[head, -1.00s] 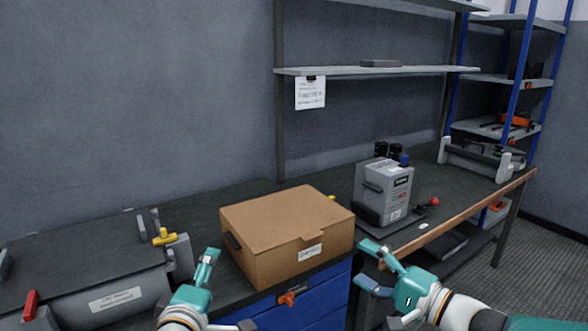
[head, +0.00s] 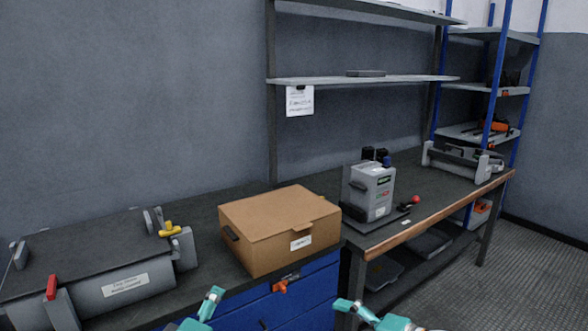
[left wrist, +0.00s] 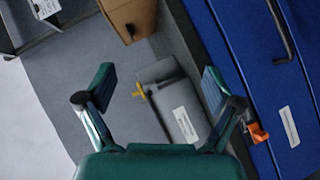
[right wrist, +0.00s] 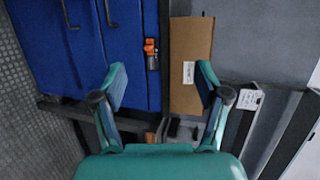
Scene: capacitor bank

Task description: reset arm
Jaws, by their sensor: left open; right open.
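My left gripper (left wrist: 160,90) is open with nothing between its fingers in the left wrist view. In the head view only its tip (head: 208,304) shows at the bottom edge. My right gripper (right wrist: 160,88) is open and empty in the right wrist view. In the head view part of it (head: 360,312) shows at the bottom edge, below the bench. Both grippers appear clear of the objects on the benches.
A closed cardboard box (head: 268,238) sits on the blue-drawer bench. A grey labelled unit with red and yellow handles (head: 120,282) lies left of it. A grey device (head: 370,190) stands on the right bench. Grey floor (head: 530,270) is open at the right.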

